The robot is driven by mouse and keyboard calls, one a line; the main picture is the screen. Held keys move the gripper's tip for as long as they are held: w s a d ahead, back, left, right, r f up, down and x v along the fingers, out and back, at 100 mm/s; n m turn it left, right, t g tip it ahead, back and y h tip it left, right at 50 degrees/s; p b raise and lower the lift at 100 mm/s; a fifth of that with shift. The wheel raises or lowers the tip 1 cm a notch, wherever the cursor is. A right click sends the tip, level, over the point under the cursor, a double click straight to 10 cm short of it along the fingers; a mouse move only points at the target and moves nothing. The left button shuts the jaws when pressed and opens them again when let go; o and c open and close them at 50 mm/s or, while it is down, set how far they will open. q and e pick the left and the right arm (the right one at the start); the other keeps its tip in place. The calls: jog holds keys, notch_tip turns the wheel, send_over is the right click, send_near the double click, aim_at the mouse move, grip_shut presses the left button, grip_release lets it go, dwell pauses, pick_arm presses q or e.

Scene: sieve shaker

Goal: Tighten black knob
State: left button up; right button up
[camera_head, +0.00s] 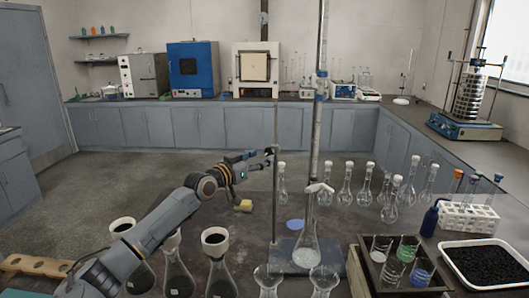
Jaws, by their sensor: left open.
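My left gripper (256,163) is open and empty at the middle of the view, its fingers pointing right, close to a thin upright stand rod (276,190). I cannot tell whether they touch. The sieve shaker (469,98) stands far off on the right counter, a stack of round metal sieves between upright rods on a blue base (464,127). A dark clamp part (478,63) shows at its top. It is too small to tell whether this is the black knob. My left gripper is well away from the shaker. My right gripper is not in view.
The near bench holds a burette stand over a flask (306,250), several dark-filled flasks, stoppered flasks and a yellow block (244,205). A wooden box of beakers (362,272), a tube rack (467,218) and a tray of black granules (447,249) stand right. Grey cabinets line the back.

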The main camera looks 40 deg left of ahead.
aim_at(268, 153)
pick_arm(q)
jog(key=shift+w+r, duration=0.1)
jog(key=shift+w, duration=0.85)
jog(key=shift+w+a, duration=0.1)
jog(key=shift+w, duration=0.45)
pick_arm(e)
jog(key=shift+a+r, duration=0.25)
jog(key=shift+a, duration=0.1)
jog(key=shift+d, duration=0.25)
